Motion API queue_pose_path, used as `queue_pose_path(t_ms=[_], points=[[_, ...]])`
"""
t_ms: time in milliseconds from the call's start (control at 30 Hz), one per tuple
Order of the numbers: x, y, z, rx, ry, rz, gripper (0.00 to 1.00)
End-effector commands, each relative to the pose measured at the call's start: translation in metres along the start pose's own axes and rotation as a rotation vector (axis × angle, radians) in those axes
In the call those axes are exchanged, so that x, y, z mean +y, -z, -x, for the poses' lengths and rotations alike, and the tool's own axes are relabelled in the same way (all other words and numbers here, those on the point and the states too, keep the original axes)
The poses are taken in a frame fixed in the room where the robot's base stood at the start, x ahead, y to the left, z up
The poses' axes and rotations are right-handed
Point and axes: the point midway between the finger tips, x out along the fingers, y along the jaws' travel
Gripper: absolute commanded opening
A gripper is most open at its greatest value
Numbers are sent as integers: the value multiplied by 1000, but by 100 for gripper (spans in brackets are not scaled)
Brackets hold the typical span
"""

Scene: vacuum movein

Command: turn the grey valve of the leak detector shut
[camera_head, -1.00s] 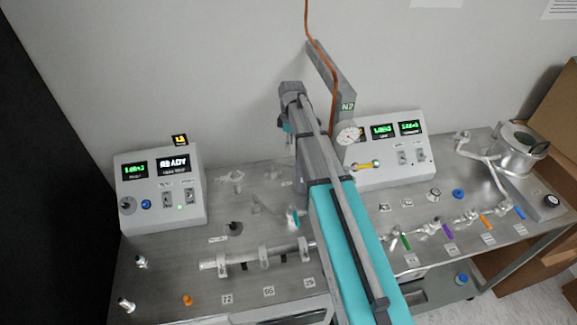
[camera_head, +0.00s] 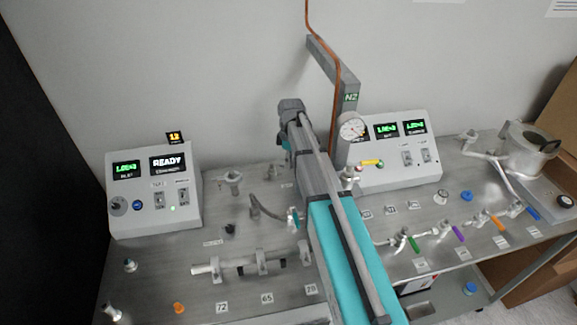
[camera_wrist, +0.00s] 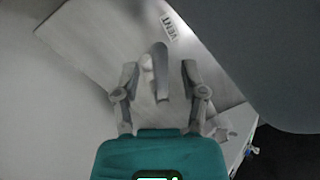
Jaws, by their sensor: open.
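In the wrist view, a dark grey lever (camera_wrist: 161,72), likely the grey valve's handle, stands between my gripper's two fingers, with a pale round part (camera_wrist: 147,75) beside it. My gripper (camera_wrist: 160,78) is open, with a gap on each side of the lever; I cannot tell its depth relative to the fingertips. In the head view, the box reading READY (camera_head: 152,215) stands at the left, apparently the leak detector. A grey fitting (camera_head: 230,178) stands to its right. My arm hides the gripper there, and I cannot match the lever to a head-view part.
A VENT-like label (camera_wrist: 170,26) lies beyond the lever. In the head view, a horizontal pipe (camera_head: 235,266) lies in front of the box. A second display box (camera_head: 385,170), a dial gauge (camera_head: 353,127) and several coloured-handle valves (camera_head: 457,234) stand right of my arm.

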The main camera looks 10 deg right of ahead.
Motion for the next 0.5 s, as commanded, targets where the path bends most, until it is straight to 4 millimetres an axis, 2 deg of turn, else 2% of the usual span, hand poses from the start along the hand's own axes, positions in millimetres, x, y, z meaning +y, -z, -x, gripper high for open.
queue_pose_path(t_ms=[500], points=[[0,0,-5,0,0,0,53]])
